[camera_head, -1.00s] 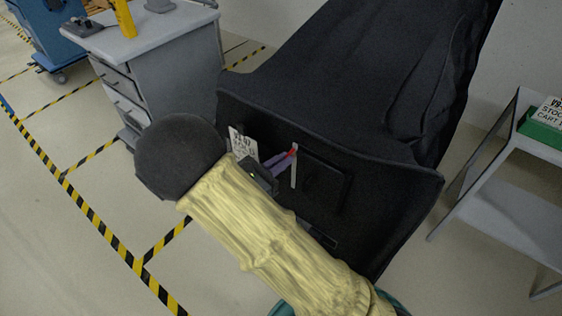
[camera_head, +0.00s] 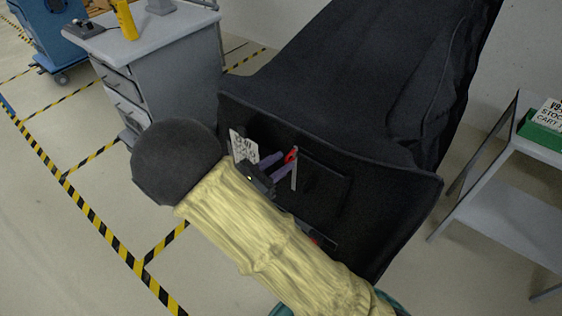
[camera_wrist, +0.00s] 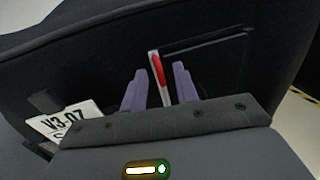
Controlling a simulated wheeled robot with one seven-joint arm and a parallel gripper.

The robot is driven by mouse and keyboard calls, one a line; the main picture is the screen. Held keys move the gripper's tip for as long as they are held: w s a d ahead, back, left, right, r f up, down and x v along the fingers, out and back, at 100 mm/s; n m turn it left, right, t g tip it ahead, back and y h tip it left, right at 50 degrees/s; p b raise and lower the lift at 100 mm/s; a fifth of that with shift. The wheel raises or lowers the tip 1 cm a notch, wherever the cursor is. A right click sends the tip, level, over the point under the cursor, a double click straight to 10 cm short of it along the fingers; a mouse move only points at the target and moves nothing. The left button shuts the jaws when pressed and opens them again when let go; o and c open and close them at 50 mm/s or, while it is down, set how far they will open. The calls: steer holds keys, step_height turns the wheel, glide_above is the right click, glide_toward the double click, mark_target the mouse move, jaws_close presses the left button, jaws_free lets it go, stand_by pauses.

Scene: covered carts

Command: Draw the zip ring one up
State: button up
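A red zip ring (camera_head: 291,156) hangs near the upper end of a short pale zip strip (camera_head: 294,180) on the black cover's (camera_head: 350,85) front panel. In the wrist view the ring (camera_wrist: 157,68) shows between the purple fingers and in front of the pale strip. My gripper (camera_head: 287,161) is at the panel with its fingers apart. In the wrist view my gripper (camera_wrist: 159,68) shows clear gaps on both sides of the ring, and neither finger seems to touch it. Whether the fingertips reach past the ring is hard to tell.
A white label (camera_head: 243,147) reading V3-07 in the wrist view (camera_wrist: 66,124) is on the panel left of my gripper. A small red spot (camera_head: 314,241) shows lower on the cover. A grey drawer cabinet (camera_head: 165,60) stands left, a grey cart (camera_head: 500,185) right.

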steer(key=v, duration=1.6)
steer(key=shift+a, duration=0.2)
steer(key=shift+s, duration=0.1)
steer(key=s+d+f+m+g+y, duration=0.15)
steer(key=d+m+g+y, duration=0.25)
steer(key=d+m+g, duration=0.55)
steer(key=d+f+m+g+y, duration=0.2)
steer(key=d+m+g+y, duration=0.3)
steer(key=d, duration=0.7)
steer(key=d+r+m+t+y, duration=0.4)
steer(key=d+m+t+y, duration=0.15)
steer(key=m, duration=0.65)
step_height(320, 180, up, 12)
steer(key=p, duration=1.2)
steer(key=shift+w+d+f+h, duration=0.2)
steer(key=shift+w+d+h, duration=0.2)
steer(key=shift+d+h, duration=0.05)
